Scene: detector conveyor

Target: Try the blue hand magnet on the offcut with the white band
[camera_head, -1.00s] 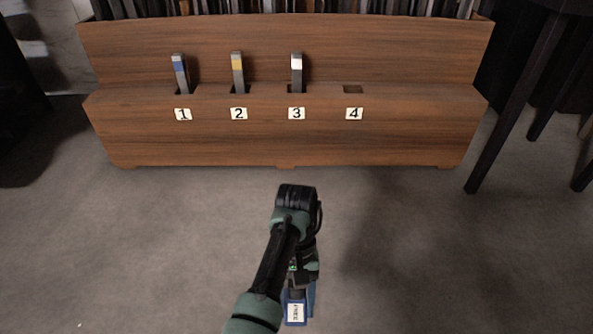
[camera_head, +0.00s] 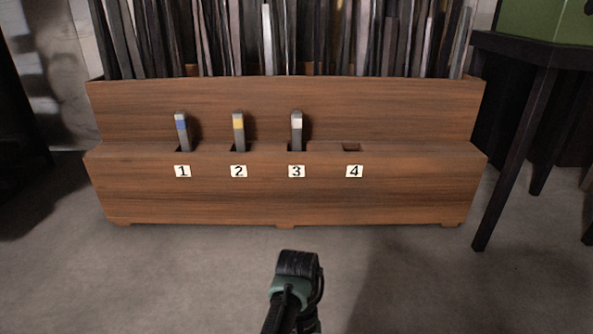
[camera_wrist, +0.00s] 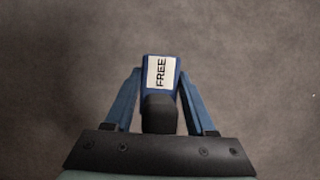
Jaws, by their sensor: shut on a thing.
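The offcut with the white band (camera_head: 297,129) stands upright in slot 3 of the wooden rack. The blue hand magnet (camera_wrist: 173,75) shows in the wrist view with a white label reading FREE. My gripper (camera_wrist: 159,97) is shut on its black handle, with a blue finger on each side. Only floor shows behind the magnet in the wrist view.
The wooden rack (camera_head: 390,200) has slots numbered 1 to 4. A blue-banded offcut (camera_head: 182,130) is in slot 1, a yellow-banded offcut (camera_head: 239,131) in slot 2. Slot 4 (camera_head: 352,147) is empty. Many long strips stand behind. A dark table (camera_head: 520,130) stands at the right. The floor in front is clear.

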